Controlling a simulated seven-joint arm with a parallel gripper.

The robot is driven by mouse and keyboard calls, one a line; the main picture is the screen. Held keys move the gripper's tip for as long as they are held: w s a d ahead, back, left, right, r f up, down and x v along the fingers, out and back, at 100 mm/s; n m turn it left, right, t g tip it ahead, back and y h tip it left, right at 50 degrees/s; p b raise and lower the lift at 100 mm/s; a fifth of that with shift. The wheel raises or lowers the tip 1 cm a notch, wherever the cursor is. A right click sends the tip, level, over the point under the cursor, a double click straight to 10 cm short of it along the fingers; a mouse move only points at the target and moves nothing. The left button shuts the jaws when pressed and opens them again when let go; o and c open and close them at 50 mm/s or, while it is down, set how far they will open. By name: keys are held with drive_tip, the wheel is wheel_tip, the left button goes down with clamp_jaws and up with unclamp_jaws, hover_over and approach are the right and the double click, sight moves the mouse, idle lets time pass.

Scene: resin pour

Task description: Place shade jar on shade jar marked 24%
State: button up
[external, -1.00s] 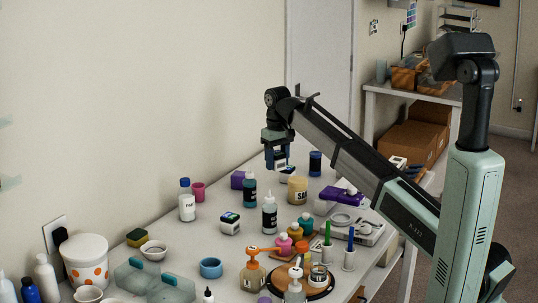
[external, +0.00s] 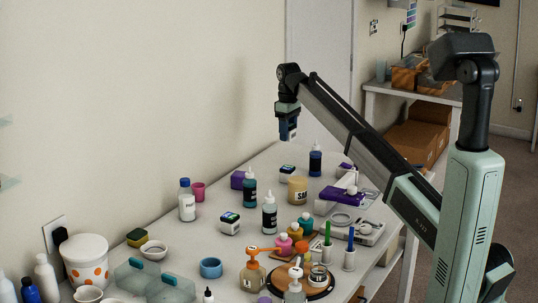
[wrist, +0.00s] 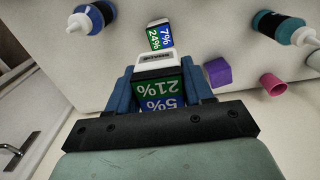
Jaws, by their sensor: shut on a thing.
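My gripper (external: 288,132) is shut on a shade jar. The held jar (wrist: 160,95) shows a green and blue label reading 21% and 5% between the blue fingers in the wrist view. In the external view the fingers mostly hide it, high above the table's far part. The shade jar marked 24% (wrist: 160,37) stands on the table, its green and blue label reading 24% and 7%. It appears in the external view as a small jar (external: 287,173), below my gripper. The held jar is well apart from it.
A dark blue bottle (external: 315,162) and a teal bottle (external: 250,188) stand on either side of the marked jar. A purple box (external: 238,180) and pink cup (external: 198,191) are to the left. A yellow jar (external: 298,189) is close in front. Another labelled jar (external: 230,223) stands nearer.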

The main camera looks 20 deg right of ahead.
sight(287, 167)
drive_tip(key=shift+f, duration=4.95)
drive_tip(key=shift+f, duration=0.15)
drive_tip(key=o, duration=1.1)
wheel_tip(287, 167, up, 12)
drive_tip(key=shift+r, duration=0.15)
